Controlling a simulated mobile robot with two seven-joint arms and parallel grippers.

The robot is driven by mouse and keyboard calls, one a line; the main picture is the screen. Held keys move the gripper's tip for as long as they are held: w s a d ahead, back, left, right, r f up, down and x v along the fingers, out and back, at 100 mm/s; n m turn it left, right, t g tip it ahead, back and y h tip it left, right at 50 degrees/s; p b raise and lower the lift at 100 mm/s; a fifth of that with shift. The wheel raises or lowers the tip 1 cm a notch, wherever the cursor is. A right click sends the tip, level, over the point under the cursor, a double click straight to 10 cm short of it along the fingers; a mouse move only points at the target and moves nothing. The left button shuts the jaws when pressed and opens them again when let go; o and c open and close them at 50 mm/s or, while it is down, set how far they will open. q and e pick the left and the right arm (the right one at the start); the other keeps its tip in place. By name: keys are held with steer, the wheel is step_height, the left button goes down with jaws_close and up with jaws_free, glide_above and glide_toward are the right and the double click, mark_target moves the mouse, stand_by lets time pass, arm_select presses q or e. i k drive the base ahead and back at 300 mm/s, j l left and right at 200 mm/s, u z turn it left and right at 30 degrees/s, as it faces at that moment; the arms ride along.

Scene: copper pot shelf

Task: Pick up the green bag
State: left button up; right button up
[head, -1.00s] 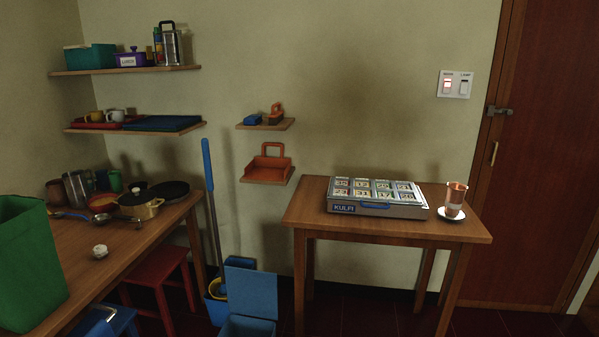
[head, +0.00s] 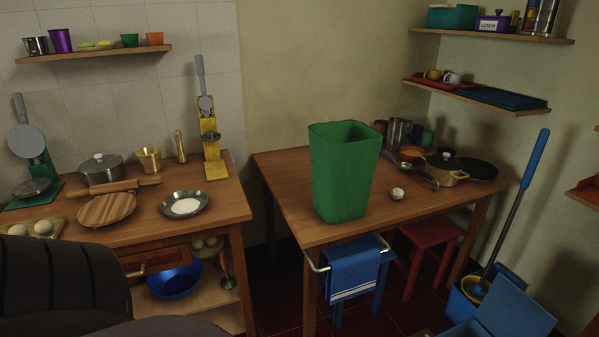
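The green bag (head: 341,178) stands upright and open-topped near the front left part of the wooden table (head: 290,190) in the middle of the head view. Its sides look smooth and its mouth faces up. Nothing touches it from my side. Neither of my grippers shows in the head view.
A counter (head: 228,205) stands left across a gap.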

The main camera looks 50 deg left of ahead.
mark_target(344, 155)
steer(key=u, duration=1.35)
steer(key=i+j+z, duration=0.15)
steer(key=i+j, duration=1)
